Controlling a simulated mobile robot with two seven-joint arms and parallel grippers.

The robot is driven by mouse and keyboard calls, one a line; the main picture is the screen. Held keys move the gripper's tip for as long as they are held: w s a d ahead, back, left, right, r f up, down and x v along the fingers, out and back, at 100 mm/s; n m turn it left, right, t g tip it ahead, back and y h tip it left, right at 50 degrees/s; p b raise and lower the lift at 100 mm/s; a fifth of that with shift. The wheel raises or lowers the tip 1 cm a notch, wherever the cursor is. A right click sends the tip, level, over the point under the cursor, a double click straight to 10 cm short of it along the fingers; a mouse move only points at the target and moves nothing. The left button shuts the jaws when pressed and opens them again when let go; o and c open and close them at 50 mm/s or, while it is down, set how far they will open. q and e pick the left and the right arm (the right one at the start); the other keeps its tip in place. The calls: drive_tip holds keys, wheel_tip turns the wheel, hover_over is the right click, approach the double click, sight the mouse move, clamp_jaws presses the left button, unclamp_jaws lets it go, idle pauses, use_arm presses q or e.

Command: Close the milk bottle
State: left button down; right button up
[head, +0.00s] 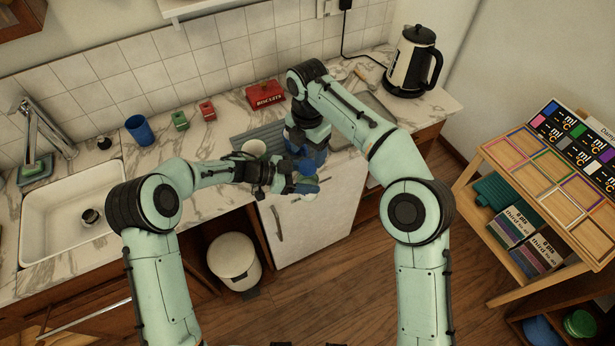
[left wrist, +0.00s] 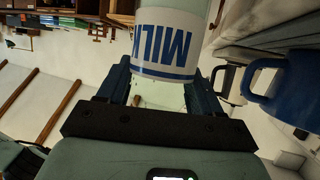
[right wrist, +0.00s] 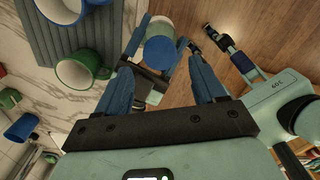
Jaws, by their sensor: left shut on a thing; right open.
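My left gripper (head: 306,184) is shut on the milk bottle, in front of the counter edge. In the left wrist view the bottle (left wrist: 165,50) has a white band with blue MILK lettering, upside down in the picture, between the fingers. Its upper part is cut off by the frame. In the right wrist view a blue round disk (right wrist: 160,52), which looks like the cap, covers the near end of the bottle (right wrist: 158,28). My right gripper (head: 308,158) is open, just above the bottle. Its fingers (right wrist: 166,84) are apart, with the blue disk beyond them.
A blue cup (head: 139,130), a red biscuit box (head: 265,95) and a kettle (head: 411,62) stand on the counter. A white bin (head: 233,258) stands below. The sink is at left.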

sight(308, 165)
wheel_tip(308, 165, down, 5)
drive_tip(key=shift+r, duration=0.1)
idle(0.3)
